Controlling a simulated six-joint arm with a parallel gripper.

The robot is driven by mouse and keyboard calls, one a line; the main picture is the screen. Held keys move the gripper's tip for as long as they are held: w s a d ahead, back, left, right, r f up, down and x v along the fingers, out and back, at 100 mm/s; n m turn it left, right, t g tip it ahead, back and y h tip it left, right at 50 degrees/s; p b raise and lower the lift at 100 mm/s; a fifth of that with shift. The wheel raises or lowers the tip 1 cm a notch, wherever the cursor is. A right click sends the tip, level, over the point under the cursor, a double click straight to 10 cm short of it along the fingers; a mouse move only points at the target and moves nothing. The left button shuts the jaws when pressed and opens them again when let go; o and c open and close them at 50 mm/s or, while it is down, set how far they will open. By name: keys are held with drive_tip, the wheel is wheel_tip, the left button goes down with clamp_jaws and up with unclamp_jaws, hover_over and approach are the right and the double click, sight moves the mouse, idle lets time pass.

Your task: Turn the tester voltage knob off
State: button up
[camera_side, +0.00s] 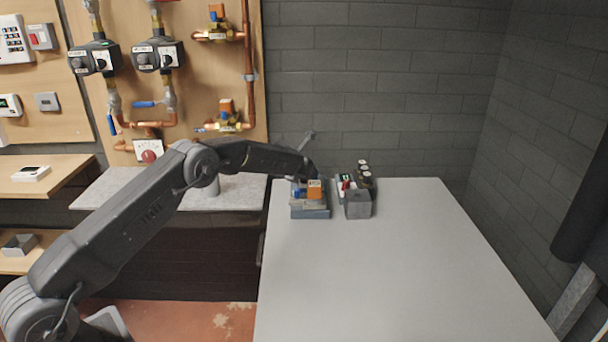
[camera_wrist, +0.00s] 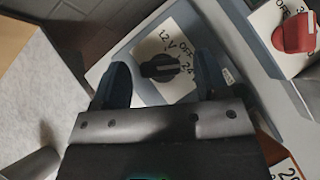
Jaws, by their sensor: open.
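The tester voltage knob (camera_wrist: 160,68) is a small black bar-shaped knob on a pale plate printed with 12 V, OFF and 24. Its bar lies roughly level in the wrist view, with its right end close to the 24 mark. My gripper (camera_wrist: 158,64) is open, one finger on each side of the knob, with gaps visible; I cannot tell their depth. In the side view, my gripper (camera_side: 308,172) is over the blue-grey tester (camera_side: 311,212) at the table's back left. The knob is hidden there.
A second blue-grey unit with a red knob (camera_wrist: 294,34) stands close on the right. In the side view, a grey box (camera_side: 358,206) and several dark cylinders are beside the tester. The light grey table (camera_side: 390,270) is clear in front and to the right.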

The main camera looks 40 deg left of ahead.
drive_tip(key=shift+w+a+f, duration=0.1)
drive_tip(key=shift+w+f, duration=0.1)
drive_tip(key=shift+f, duration=0.05)
drive_tip(key=c, duration=0.9)
drive_tip(key=shift+n+y, duration=0.3)
drive_tip(key=shift+n+g+y, duration=0.4)
drive_tip(key=shift+n+y, duration=0.3)
drive_tip(key=shift+n, duration=0.5)
drive_tip(key=o, duration=0.9)
